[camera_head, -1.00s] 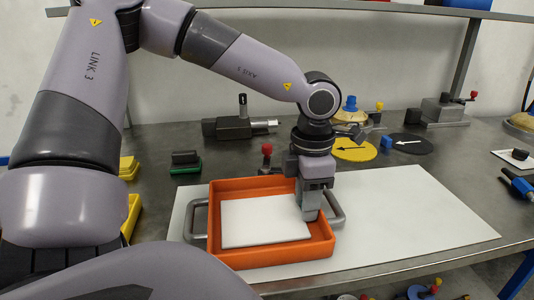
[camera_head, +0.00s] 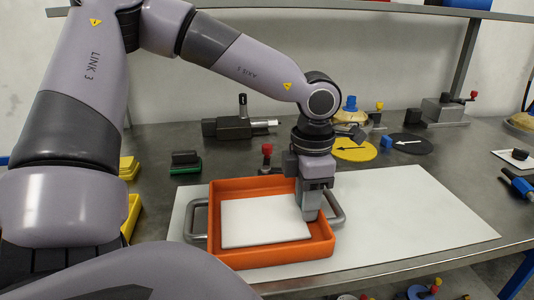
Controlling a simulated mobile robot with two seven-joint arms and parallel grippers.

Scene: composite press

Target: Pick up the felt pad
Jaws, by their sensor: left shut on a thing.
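The white square pad (camera_head: 264,221), which looks like the felt pad, lies flat inside the orange tray (camera_head: 228,254). My left gripper (camera_head: 310,214) points down into the tray at the pad's right edge. It is shut on the pad's right edge; its fingertips are partly hidden by the tray and the gripper body. The pad still rests low in the tray. My right gripper is not in view.
The tray has grey handles at both sides and stands on a white sheet (camera_head: 410,222) on the metal table. Behind are a vise (camera_head: 240,127), a yellow disc (camera_head: 355,150) and a black disc (camera_head: 411,143). The sheet's right part is clear.

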